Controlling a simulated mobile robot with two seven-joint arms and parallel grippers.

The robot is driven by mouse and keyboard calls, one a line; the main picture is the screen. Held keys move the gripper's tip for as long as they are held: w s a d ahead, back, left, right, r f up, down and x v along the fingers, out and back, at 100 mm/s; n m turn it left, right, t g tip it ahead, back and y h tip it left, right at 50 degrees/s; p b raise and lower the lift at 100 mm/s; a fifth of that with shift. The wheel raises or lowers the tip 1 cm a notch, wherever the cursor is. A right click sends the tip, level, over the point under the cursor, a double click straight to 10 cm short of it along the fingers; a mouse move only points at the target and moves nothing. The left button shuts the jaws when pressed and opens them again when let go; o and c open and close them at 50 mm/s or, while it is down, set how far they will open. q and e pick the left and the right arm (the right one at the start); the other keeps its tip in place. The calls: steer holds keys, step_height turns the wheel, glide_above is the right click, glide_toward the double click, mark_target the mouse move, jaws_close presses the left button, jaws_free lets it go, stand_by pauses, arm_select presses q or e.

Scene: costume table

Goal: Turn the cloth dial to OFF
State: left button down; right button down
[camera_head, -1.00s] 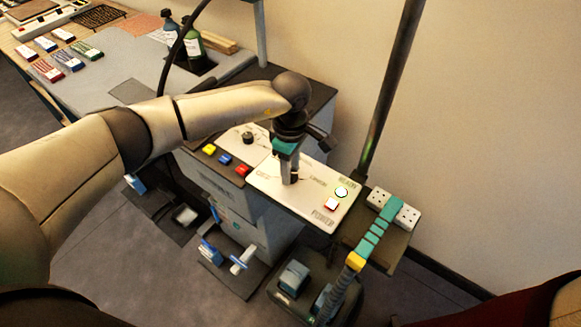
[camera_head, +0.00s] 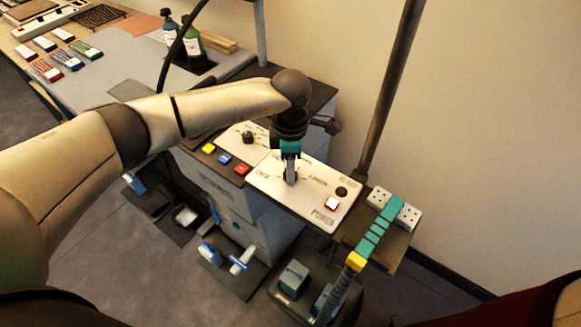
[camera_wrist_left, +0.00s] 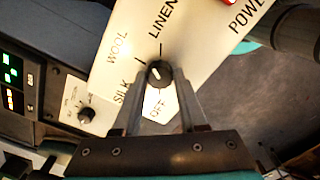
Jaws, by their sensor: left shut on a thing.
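The cloth dial (camera_wrist_left: 159,73) is a small black knob on a pale control panel (camera_head: 318,192). The wrist view shows the words SILK, WOOL, LINEN and OFF around it. A short light mark shows on the knob, but I cannot tell for certain which word it points to. My left gripper (camera_head: 290,178) comes down on the panel from above. Its fingers are shut on the dial, one on each side, also in the left wrist view (camera_wrist_left: 160,88). In the head view the fingers hide most of the dial. My right gripper is not in view.
A dark round lamp (camera_head: 341,191) and a lit red-white power switch (camera_head: 332,204) sit at the panel's right. Another black knob (camera_head: 248,138) and yellow, blue and red buttons (camera_head: 225,159) lie left.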

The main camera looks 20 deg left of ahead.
arm_select(q)
steer(key=n, duration=0.3)
steer(key=shift+n, duration=0.4)
steer(key=n, duration=0.3)
steer(key=shift+r+n, duration=0.1)
steer(key=shift+n, duration=0.2)
steer(key=n+p, duration=0.1)
steer(key=n, duration=0.2)
steer(key=shift+n, duration=0.3)
steer(key=n+p, duration=0.1)
steer(key=n, duration=0.2)
steer(key=shift+n, duration=0.3)
steer(key=n+p, duration=0.2)
steer(key=n, duration=0.4)
steer(key=n+p, duration=0.2)
steer(key=n, duration=0.2)
steer(key=shift+n+p, duration=1)
steer(key=shift+n, duration=0.8)
